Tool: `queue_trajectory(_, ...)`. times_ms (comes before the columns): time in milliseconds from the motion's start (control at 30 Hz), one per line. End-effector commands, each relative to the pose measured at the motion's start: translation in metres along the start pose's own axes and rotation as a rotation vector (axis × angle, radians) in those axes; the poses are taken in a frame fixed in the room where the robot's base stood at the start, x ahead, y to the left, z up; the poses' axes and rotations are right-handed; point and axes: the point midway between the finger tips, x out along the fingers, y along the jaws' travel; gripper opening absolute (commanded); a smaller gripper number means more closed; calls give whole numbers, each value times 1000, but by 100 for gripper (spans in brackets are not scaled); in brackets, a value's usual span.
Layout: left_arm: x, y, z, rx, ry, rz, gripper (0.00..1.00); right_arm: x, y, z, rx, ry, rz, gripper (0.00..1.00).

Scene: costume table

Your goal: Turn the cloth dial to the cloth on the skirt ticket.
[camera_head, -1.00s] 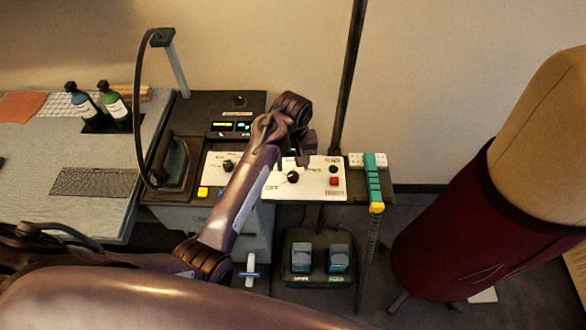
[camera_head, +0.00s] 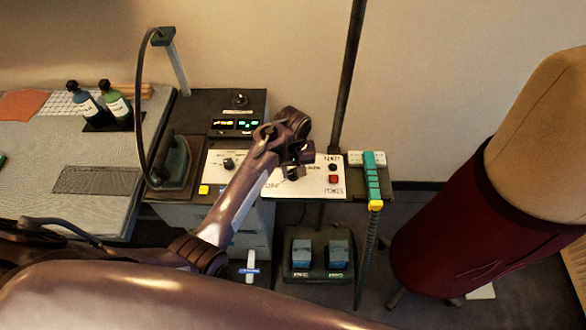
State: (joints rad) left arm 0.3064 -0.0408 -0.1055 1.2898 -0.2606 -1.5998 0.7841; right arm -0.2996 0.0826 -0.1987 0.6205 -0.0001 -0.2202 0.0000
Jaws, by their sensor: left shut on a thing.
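The dark red skirt (camera_head: 450,225) is on a dress form at the right. I cannot make out a ticket with readable writing. My right gripper is not in view.
An iron (camera_head: 172,165) stands left of the panel. A lit display (camera_head: 236,125) and a small knob (camera_head: 239,100) are behind it. Pedals (camera_head: 318,255) are on the floor below. Two bottles stand at the left.

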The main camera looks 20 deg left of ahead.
Motion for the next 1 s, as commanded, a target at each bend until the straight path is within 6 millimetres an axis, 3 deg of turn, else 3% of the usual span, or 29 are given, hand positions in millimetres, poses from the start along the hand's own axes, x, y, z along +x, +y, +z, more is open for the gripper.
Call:
queue_trajectory(467,0,0,0,139,0,1,7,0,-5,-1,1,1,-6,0)
queue_trajectory(1000,0,0,0,630,1,0,7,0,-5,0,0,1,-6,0)
